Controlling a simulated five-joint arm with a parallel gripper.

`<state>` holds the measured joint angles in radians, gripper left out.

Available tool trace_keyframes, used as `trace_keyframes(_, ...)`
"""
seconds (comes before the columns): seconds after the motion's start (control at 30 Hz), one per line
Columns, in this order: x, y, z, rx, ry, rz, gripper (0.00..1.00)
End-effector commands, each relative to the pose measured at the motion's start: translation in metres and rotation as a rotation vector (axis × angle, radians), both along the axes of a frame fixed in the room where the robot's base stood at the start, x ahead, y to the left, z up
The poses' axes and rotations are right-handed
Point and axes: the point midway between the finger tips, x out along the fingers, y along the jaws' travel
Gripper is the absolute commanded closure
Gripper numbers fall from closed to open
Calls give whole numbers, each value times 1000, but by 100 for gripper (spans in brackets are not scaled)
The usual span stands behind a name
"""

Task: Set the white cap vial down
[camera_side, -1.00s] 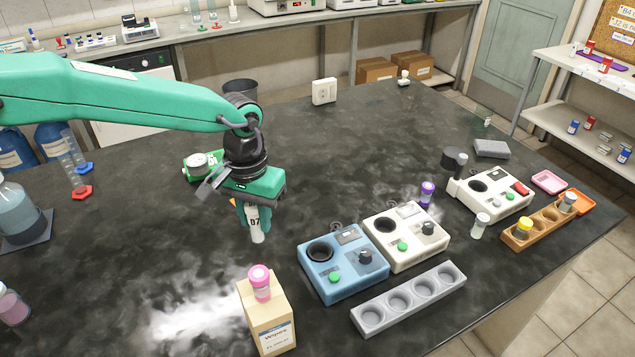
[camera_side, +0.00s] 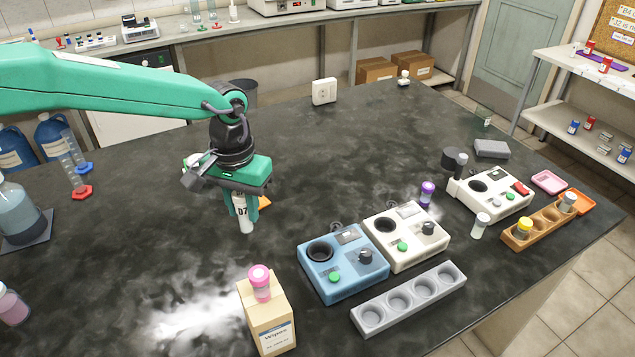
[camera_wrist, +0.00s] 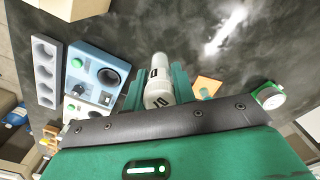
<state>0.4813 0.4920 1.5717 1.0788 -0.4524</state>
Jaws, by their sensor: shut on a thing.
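My gripper (camera_side: 244,210) is shut on a white vial (camera_side: 245,222) marked 07, held upright over the dark bench left of the blue device. In the wrist view the vial (camera_wrist: 158,92) sits between the two green fingers (camera_wrist: 157,84). Its top is mostly hidden by the gripper in the side view. Its lower end is close to the bench top, but I cannot tell whether it touches. Another small pale-capped vial (camera_side: 480,226) stands by the rear white device.
The blue device (camera_side: 342,280) and a white device (camera_side: 405,245) stand to the right, with a grey holder (camera_side: 408,305) in front. A box (camera_side: 268,320) bears a pink-capped vial (camera_side: 261,281). An orange item (camera_side: 264,203) lies just behind my gripper. Bench left of the vial is clear.

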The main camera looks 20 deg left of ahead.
Motion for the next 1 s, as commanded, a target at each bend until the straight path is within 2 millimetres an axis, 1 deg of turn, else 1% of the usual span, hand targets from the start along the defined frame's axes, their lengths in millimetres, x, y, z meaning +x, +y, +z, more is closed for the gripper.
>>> trace_keyframes(0.03, 2, 11, 4, -1, -2, 6, 96)
trace_keyframes(0.17, 4, 44, 13, -1, -2, 12, 96)
trace_keyframes(0.33, 2, 99, 26, -1, -3, 20, 96)
trace_keyframes(0.5, -9, 154, 39, -1, -3, 25, 96)
trace_keyframes(0.6, -17, 181, 45, -1, -2, 28, 96)
trace_keyframes(0.7, -25, 203, 49, 0, -1, 31, 96)
trace_keyframes(0.8, -32, 218, 52, 0, -1, 31, 96)
trace_keyframes(0.9, -37, 227, 54, 0, -1, 31, 96)
trace_keyframes(1.0, -39, 231, 55, 0, -1, 29, 96)
